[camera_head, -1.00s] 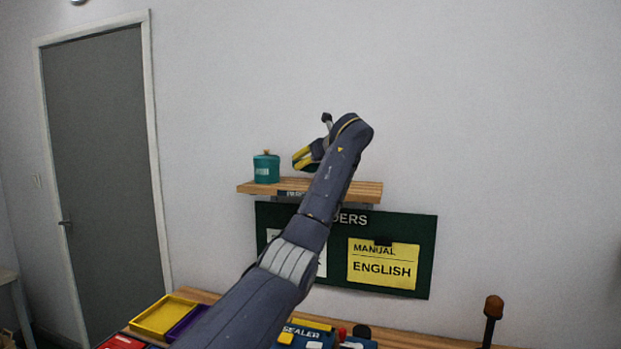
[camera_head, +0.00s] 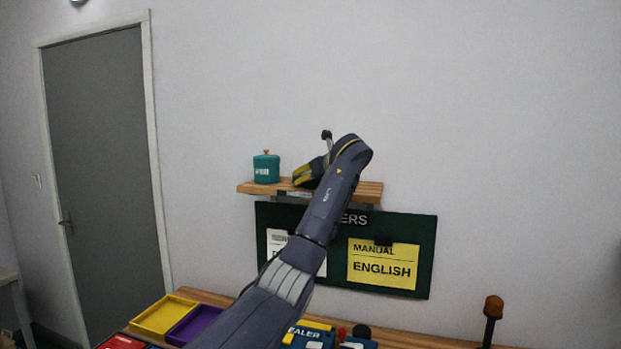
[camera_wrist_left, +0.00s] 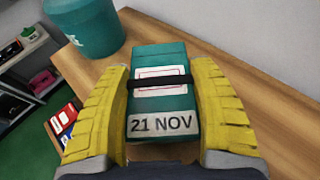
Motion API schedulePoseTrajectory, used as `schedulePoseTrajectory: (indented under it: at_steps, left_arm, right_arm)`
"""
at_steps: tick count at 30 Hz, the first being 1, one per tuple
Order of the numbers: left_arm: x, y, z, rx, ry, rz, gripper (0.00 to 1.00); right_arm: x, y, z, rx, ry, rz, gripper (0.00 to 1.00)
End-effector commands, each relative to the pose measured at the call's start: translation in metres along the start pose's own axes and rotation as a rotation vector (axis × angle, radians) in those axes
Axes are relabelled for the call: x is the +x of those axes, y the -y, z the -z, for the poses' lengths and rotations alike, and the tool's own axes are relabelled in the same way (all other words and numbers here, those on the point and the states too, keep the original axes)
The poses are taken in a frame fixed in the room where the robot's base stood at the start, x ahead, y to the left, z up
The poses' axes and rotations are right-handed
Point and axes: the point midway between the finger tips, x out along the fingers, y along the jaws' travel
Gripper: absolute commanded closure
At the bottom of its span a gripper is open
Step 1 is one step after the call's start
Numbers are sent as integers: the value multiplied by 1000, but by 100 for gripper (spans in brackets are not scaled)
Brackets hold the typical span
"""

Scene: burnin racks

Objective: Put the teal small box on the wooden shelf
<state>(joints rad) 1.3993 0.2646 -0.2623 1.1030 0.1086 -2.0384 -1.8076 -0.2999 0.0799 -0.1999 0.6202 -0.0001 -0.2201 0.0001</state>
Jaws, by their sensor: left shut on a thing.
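The teal small box (camera_wrist_left: 162,98) has a black band, a white label and a "21 NOV" tag. In the left wrist view it lies between the yellow fingers of my left gripper (camera_wrist_left: 160,115), which is shut on it. The wooden shelf (camera_wrist_left: 275,115) is directly below; I cannot tell whether the box touches it. In the head view my left gripper (camera_head: 304,176) is low over the wooden shelf (camera_head: 368,190), right of the teal canister, and my arm hides the box. My right gripper is not in view.
A round teal canister (camera_head: 266,168) with a knob stands on the shelf's left part, close to the box; it also shows in the left wrist view (camera_wrist_left: 88,25). A dark green board (camera_head: 428,255) hangs below the shelf. The shelf's right end is clear.

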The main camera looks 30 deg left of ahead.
Motion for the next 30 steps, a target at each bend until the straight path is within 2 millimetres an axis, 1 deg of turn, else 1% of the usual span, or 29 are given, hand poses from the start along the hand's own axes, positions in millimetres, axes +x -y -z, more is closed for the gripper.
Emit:
schedulePoseTrajectory:
  at_steps: [1, 2, 6, 7, 14, 17, 20, 23, 30]
  left_arm:
    - [1, 0, 1, 0, 0, 0, 77]
    - [0, 0, 1, 0, 0, 0, 35]
    - [0, 0, 1, 0, 0, 0, 19]
    - [0, 0, 1, 0, 0, 0, 16]
    - [0, 0, 1, 0, 0, 0, 16]
    - [-1, 0, -3, -1, 0, 0, 16]
    - [-11, 1, -2, -1, 1, 3, 16]
    - [-26, 2, -2, -1, 1, 5, 16]
    - [-70, 2, -2, -1, 0, 4, 16]
  right_arm:
    - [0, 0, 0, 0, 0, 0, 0]
    - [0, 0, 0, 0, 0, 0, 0]
    - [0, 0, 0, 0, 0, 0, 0]
    - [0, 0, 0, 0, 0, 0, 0]
    - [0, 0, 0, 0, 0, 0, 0]
    - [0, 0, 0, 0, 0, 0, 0]
    - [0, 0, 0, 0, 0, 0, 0]
    - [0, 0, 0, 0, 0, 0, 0]
    - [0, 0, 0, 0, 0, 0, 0]
